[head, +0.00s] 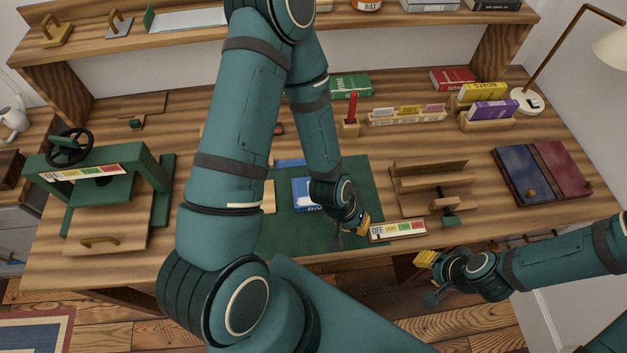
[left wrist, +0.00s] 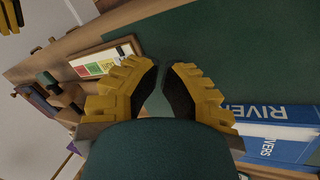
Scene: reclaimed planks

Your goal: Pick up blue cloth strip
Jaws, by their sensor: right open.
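A flat blue strip (head: 290,162), which looks like the blue cloth strip, lies on the far part of the green mat (head: 278,235); my left arm partly hides the area around it. My left gripper (head: 350,234) is low over the mat's near right part, to the right of and nearer than the strip. In the left wrist view its fingers (left wrist: 165,78) stand apart with green between them; I see no strip there. My right gripper (head: 429,279) is open and empty in front of the table's near edge.
A blue book (head: 301,194) lies on the mat beside my left gripper. A labelled holder (head: 398,231) and a wooden rack (head: 430,185) stand just to its right. A green press (head: 100,185) is at the left; blue and red covers (head: 523,176) lie at the right.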

